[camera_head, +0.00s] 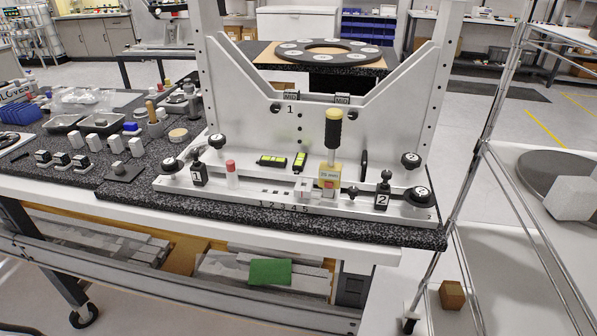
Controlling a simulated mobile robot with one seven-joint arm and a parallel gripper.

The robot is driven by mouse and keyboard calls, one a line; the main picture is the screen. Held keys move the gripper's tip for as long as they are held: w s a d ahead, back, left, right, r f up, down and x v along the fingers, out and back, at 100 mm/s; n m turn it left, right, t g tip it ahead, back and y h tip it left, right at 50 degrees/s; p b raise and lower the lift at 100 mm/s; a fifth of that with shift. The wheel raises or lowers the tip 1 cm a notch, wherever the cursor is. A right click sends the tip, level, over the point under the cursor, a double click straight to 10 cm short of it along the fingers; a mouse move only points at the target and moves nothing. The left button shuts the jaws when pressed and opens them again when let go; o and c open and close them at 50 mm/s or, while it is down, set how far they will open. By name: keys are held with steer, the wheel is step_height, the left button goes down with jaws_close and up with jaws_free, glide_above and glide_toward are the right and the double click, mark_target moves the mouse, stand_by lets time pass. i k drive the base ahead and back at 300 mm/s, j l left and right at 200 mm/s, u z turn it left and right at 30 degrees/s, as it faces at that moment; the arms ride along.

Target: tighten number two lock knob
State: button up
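A light grey mirror fixture (290,197) stands on a dark speckled bench top. On its right side a black block marked 2 (382,200) stands upright, with a small dark knob (386,176) above it. Right of it is a wide black knob with a white-marked top (421,194), and behind that another black knob with a pale top (410,160). Which of these is the number two lock knob I cannot tell for certain. How tight any knob is does not show. My gripper is not in view.
A yellow-and-black handled tool marked 35 mm (331,160) stands upright mid-fixture. A block marked 1 (199,174) and black knobs sit at the left. Several small parts crowd the bench's left. A wire rack (500,190) stands close on the right.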

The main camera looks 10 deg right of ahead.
mark_target(420, 197)
steer(key=k+j+z, duration=0.15)
steer(key=j+z, duration=0.25)
steer(key=k+j+z, duration=0.2)
steer(key=j+z, duration=0.25)
steer(key=k+j+z, duration=0.4)
steer(key=i+l, duration=0.1)
steer(key=i, duration=0.5)
